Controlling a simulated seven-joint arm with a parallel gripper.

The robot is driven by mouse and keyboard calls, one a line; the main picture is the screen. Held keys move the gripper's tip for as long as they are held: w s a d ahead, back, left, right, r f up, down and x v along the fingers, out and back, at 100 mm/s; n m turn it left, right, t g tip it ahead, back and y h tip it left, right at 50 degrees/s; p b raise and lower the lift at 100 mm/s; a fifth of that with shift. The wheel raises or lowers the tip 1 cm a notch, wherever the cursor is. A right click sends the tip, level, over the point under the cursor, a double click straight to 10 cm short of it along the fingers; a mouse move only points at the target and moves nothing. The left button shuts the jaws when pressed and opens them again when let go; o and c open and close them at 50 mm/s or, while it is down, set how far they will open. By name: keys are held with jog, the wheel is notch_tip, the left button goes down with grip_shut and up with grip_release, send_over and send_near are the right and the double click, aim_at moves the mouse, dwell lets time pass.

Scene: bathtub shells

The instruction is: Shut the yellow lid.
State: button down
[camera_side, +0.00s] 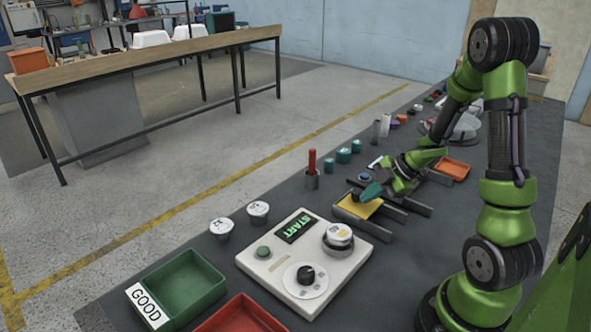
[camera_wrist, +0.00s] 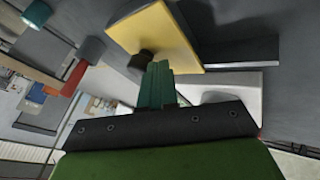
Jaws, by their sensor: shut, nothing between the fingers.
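The yellow lid (camera_side: 357,207) sits at a grey holder in the middle of the table in the side view. In the wrist view the yellow lid (camera_wrist: 165,32) fills the top middle, with a dark knob (camera_wrist: 139,60) at its lower edge. My gripper (camera_side: 369,192) is at the lid's far right side in the side view, its teal fingers shut and empty. In the wrist view the gripper (camera_wrist: 158,70) points at the lid's lower edge, beside the knob. I cannot tell whether the fingers touch the lid, or exactly how far it is open.
Grey rails (camera_side: 409,204) lie right of the lid. A white console (camera_side: 262,277) with a START display stands in front. A green tray (camera_side: 179,287), a red tray (camera_side: 243,318) and an orange tray (camera_side: 456,168) are on the table. A red-topped peg (camera_side: 312,163) stands behind the lid.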

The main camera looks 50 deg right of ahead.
jog(key=shift+w, duration=1)
jog(key=shift+a, duration=0.1)
